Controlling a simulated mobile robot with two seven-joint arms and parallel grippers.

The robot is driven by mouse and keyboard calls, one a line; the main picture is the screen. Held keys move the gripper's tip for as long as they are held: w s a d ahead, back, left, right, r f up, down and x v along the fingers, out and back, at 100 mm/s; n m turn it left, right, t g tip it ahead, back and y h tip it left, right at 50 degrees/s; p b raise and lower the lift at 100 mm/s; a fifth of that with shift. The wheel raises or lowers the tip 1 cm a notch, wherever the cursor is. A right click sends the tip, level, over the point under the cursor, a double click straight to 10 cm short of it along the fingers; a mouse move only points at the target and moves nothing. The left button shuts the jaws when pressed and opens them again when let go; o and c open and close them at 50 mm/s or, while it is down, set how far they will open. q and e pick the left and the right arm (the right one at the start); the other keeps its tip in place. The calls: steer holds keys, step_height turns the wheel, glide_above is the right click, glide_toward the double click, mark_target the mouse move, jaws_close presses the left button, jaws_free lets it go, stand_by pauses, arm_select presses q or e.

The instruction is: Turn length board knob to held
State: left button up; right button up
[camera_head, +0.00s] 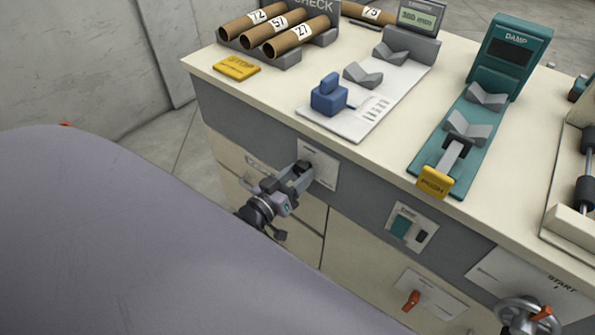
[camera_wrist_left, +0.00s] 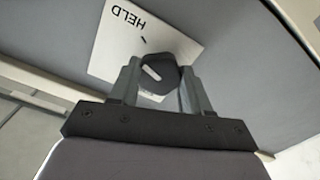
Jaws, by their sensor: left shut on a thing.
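The length board knob (camera_wrist_left: 160,73) is a dark knob with a pale pointer line, on a white plate (camera_wrist_left: 115,40) that reads HELD in the left wrist view. The plate also shows on the grey front band of the bench in the head view (camera_head: 328,172). My left gripper (camera_head: 303,170) is shut on the knob, with one finger on each side of it. In the left wrist view the pointer line slants and does not clearly line up with the HELD mark. Part of the plate is hidden behind the fingers. My right gripper is not in view.
Above on the bench top are a length board with a blue slider (camera_head: 328,98), a yellow STOP pad (camera_head: 236,67), labelled tubes (camera_head: 290,36) and a teal DAMP unit (camera_head: 505,60). Lower right on the front are a switch plate (camera_head: 410,228), an orange knob (camera_head: 411,300) and a handwheel (camera_head: 528,318).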

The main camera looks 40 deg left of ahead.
arm_select(q)
steer(key=shift+m, duration=0.7)
steer(key=shift+m+p, duration=0.35)
steer(key=shift+m, duration=0.45)
steer(key=o, duration=1.1)
steer(key=shift+c, duration=0.2)
steer(key=s, duration=0.7)
steer(key=shift+a, duration=0.3)
